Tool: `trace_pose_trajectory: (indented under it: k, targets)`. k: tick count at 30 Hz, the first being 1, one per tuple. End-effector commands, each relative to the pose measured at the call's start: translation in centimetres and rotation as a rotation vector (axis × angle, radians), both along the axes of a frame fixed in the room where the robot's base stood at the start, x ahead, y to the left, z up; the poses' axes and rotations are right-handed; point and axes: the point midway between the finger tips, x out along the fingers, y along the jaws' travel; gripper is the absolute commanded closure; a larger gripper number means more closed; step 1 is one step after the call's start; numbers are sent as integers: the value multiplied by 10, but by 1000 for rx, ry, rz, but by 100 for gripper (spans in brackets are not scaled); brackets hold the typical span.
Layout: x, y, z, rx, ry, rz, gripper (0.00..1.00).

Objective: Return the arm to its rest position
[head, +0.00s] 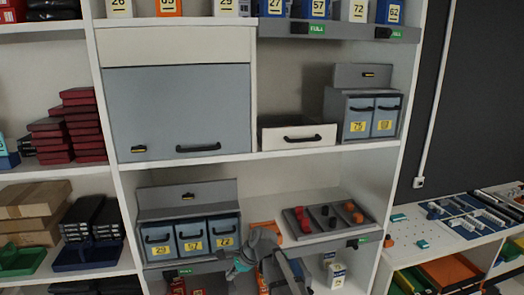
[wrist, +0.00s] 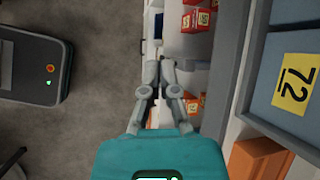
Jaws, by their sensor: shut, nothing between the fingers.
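My gripper (wrist: 160,66) is in the middle of the wrist view, its two grey fingers together beyond the teal palm, with nothing between them. The fingers point along the front of a shelf unit, over the gap between shelf and floor. In the head view my grey and teal arm (head: 266,250) shows at the bottom centre, in front of the lower shelf. The fingertips cannot be made out there.
A drawer box labelled 72 (wrist: 292,85) is close on the right in the wrist view. Red boxes (wrist: 196,20) stand below. Grey floor with a dark machine (wrist: 35,68) lies left. In the head view, a tray (head: 330,217) and drawer unit (head: 188,222) occupy the lower shelf.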

Motion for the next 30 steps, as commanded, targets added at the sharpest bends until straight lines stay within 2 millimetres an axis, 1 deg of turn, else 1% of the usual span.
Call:
trace_pose_trajectory:
  k: [1, 6, 14, 15, 21, 24, 27, 30]
  targets:
    - [-9, -17, -12, -32, -33, 42, 100]
    - [-25, -69, -37, -147, -143, 218, 100]
    - [-58, -144, -70, -318, -257, 504, 100]
    - [-63, -155, -75, -342, -268, 550, 100]
    - [-94, -210, -98, -453, -303, 786, 100]
    - [-109, -233, -107, -495, -307, 899, 100]
    - [-121, -253, -113, -526, -305, 994, 100]
    - [-130, -265, -116, -544, -301, 1062, 100]
